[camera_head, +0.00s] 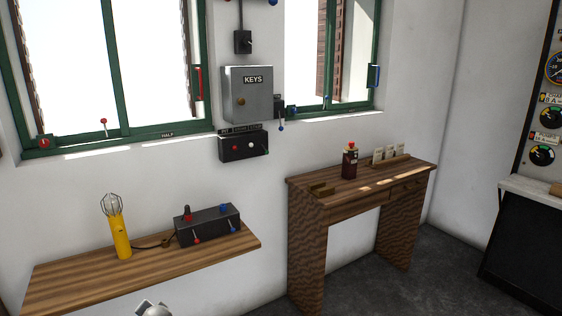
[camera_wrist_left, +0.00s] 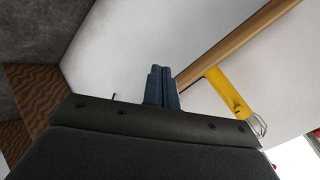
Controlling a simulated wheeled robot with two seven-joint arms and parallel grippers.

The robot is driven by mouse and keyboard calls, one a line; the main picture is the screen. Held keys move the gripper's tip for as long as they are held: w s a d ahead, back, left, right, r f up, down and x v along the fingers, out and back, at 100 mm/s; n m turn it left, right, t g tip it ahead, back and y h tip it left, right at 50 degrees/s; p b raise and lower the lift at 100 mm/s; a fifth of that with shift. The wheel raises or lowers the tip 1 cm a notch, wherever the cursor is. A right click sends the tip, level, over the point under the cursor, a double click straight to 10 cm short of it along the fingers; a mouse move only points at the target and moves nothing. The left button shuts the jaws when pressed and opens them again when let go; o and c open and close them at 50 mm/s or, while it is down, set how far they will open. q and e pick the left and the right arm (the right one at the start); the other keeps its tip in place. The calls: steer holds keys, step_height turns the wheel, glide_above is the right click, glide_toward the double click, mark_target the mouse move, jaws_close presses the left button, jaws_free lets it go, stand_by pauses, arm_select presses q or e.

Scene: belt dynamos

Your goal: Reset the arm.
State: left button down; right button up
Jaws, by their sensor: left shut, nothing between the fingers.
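My left gripper (camera_wrist_left: 161,86) shows in the left wrist view, with its two dark blue fingers together and nothing between them. Beyond the fingers are white wall and, to the right, the wooden shelf edge (camera_wrist_left: 240,42) and a yellow lamp (camera_wrist_left: 229,94). The gripper looks apart from both. In the head view a small grey piece at the bottom edge, in front of the shelf, seems to be part of my arm. My right gripper is in neither view.
The yellow caged lamp (camera_head: 120,235) and a dark switch box (camera_head: 207,224) stand on the wall shelf (camera_head: 70,285). A wooden desk (camera_head: 335,199) stands to the right. A grey key box (camera_head: 248,93) hangs between two green-framed windows. Dark floor lies open right of the desk.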

arm_select(q)
steer(key=s+d+f+n+g+h, duration=0.1)
steer(key=s+d+f+g+h, duration=0.15)
steer(key=s+d+f, duration=0.65)
steer(key=s+d+f+n+g+h, duration=0.1)
steer(key=s+d+f+h, duration=0.25)
steer(key=s+d, duration=0.75)
steer(key=s+d+f+g, duration=0.2)
steer(key=s+f, duration=0.3)
steer(key=s, duration=0.7)
steer(key=s+d+f+g+h, duration=0.1)
steer(key=s+d+f, duration=0.3)
steer(key=s, duration=0.9)
step_height(320, 180, down, 2)
steer(key=shift+d+n+g, duration=0.3)
steer(key=shift+n+g, duration=0.05)
steer(key=shift+n, duration=0.05)
